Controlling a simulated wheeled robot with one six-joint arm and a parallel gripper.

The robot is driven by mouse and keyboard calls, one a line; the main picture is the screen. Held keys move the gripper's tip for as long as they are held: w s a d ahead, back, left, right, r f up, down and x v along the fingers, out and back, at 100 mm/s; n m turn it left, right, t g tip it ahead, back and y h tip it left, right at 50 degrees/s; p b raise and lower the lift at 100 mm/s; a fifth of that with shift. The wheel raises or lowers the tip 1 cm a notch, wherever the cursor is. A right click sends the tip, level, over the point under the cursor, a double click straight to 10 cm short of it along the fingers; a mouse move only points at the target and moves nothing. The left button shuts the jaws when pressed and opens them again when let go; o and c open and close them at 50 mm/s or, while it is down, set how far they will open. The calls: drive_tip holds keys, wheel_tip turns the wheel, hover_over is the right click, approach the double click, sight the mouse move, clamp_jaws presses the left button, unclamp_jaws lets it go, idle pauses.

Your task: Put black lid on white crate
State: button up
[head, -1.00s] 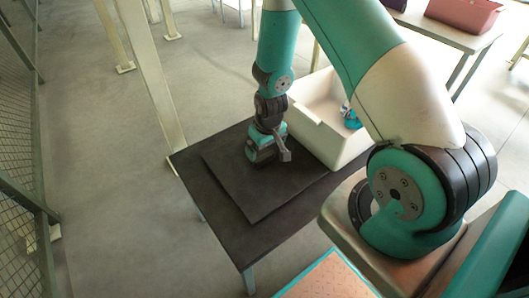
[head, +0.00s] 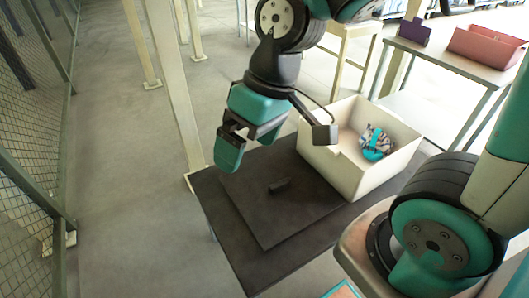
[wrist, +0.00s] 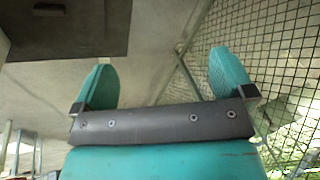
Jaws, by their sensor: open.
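The black lid (head: 262,211) lies flat on the dark table, left of the white crate. A small dark handle (head: 279,185) stands up from its middle. The white crate (head: 348,177) is uncovered on the same table, with a teal and patterned bag (head: 375,143) inside. My gripper (head: 232,147) is open and empty, raised above the lid's far left side. In the wrist view its two teal fingers (wrist: 160,85) are spread apart, and part of the lid (wrist: 88,22) with its handle (wrist: 48,7) shows at the upper left.
The dark table (head: 265,268) has a narrow bare border around the lid. A pale post (head: 180,110) stands behind the table's left corner, and a mesh fence (head: 30,140) is at far left. A side table (head: 440,58) at upper right holds a pink bin (head: 487,47) and a purple object (head: 414,31).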

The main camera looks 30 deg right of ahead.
drive_tip(key=shift+n+g, duration=0.3)
drive_tip(key=shift+n, duration=0.6)
drive_tip(key=s+r, duration=0.1)
drive_tip(key=s, duration=0.1)
drive_tip(key=s+a+r, duration=0.1)
drive_tip(key=s, duration=0.1)
drive_tip(key=s+r, duration=0.1)
drive_tip(key=s, duration=0.1)
drive_tip(key=shift+s+a+r, duration=0.2)
drive_tip(key=shift+a, duration=0.05)
drive_tip(key=c, duration=0.3)
drive_tip(key=w+f+b, duration=0.1)
drive_tip(key=w+d+f+n, duration=0.1)
drive_tip(key=shift+w+f+b, duration=0.2)
drive_tip(key=shift+w+b, duration=0.15)
drive_tip(key=shift+w, duration=0.05)
drive_tip(key=c, duration=0.6)
drive_tip(key=n+h+b, duration=0.4)
drive_tip(key=n+b, duration=0.6)
drive_tip(key=b, duration=0.3)
hover_over(280, 183)
drive_tip(key=f, duration=3.1)
drive_tip(key=shift+s+f, duration=0.3)
drive_tip(key=shift+s, duration=0.05)
drive_tip(key=shift+w+d+f+b, duration=0.15)
drive_tip(key=shift+f+b, duration=0.55)
drive_tip(key=shift+f, duration=0.8)
drive_tip(key=shift+w+a+f+b, duration=0.1)
drive_tip(key=shift+w+f+b, duration=0.15)
drive_tip(key=shift+f+b, duration=0.85)
